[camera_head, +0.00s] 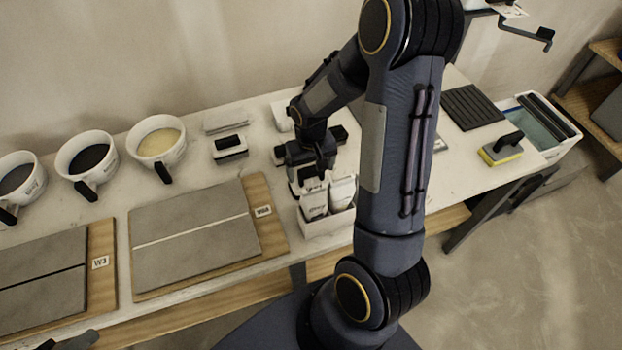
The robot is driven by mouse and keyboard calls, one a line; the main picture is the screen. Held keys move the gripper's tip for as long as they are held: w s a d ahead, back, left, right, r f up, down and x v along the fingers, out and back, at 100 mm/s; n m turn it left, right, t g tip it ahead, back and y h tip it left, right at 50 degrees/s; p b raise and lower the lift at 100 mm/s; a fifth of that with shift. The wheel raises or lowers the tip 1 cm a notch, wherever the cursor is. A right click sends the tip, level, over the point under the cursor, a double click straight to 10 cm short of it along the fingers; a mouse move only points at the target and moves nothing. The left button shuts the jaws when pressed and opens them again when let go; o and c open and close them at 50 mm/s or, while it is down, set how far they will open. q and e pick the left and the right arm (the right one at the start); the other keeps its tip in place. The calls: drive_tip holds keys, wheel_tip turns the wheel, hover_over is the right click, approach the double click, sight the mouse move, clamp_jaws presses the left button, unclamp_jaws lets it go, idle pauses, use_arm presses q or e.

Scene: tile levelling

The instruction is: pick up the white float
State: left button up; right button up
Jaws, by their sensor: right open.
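A small block with a pale base and black top (230,148) lies on the table behind the right-hand tile board; it may be the white float, but I cannot be sure. Other black and white pieces lie under and around my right gripper (318,172) and are partly hidden by it. My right gripper is open, pointing down above the table behind a white box of packets (328,222). I cannot tell whether it touches anything. A dark part at the bottom left edge may be my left gripper (68,343); its jaws are not clear.
Several white buckets (158,142) with black-handled tools stand at the left back. Two tile boards (268,215) lie in front. A yellow-based float (501,149), a black ribbed mat (470,107) and a white bin (545,125) are at the right. My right arm hides the table's middle.

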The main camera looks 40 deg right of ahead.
wheel_tip(320, 180, down, 2)
drive_tip(key=shift+f, duration=0.25)
drive_tip(key=c, duration=1.2)
drive_tip(key=shift+r, duration=0.1)
